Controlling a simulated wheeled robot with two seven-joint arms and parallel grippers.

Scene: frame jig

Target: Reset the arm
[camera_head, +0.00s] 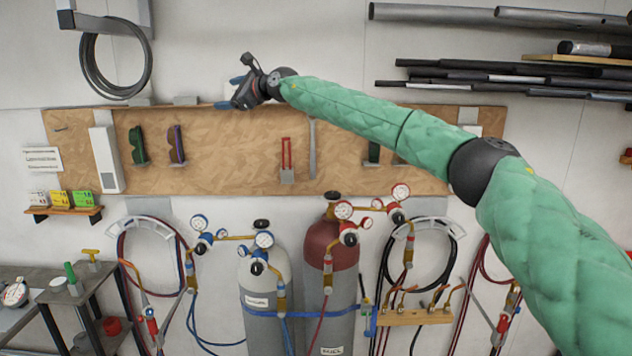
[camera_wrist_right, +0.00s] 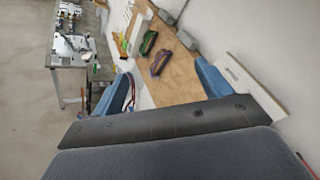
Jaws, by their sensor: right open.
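My right arm, in a green padded cover, reaches from the right edge of the head view toward the upper middle. Its gripper (camera_head: 232,92) is in front of the top edge of the brown wall board (camera_head: 230,160), pointing left. In the right wrist view the two blue fingers (camera_wrist_right: 165,88) stand wide apart with nothing between them, so the gripper is open and empty. My left gripper shows in neither view.
Safety glasses (camera_head: 137,145) hang on the board. Below stand a grey gas cylinder (camera_head: 268,290) and a red one (camera_head: 332,260) with gauges and hoses. Dark pipes (camera_head: 500,85) lie on wall racks at upper right. A metal workbench (camera_wrist_right: 80,60) stands farther off.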

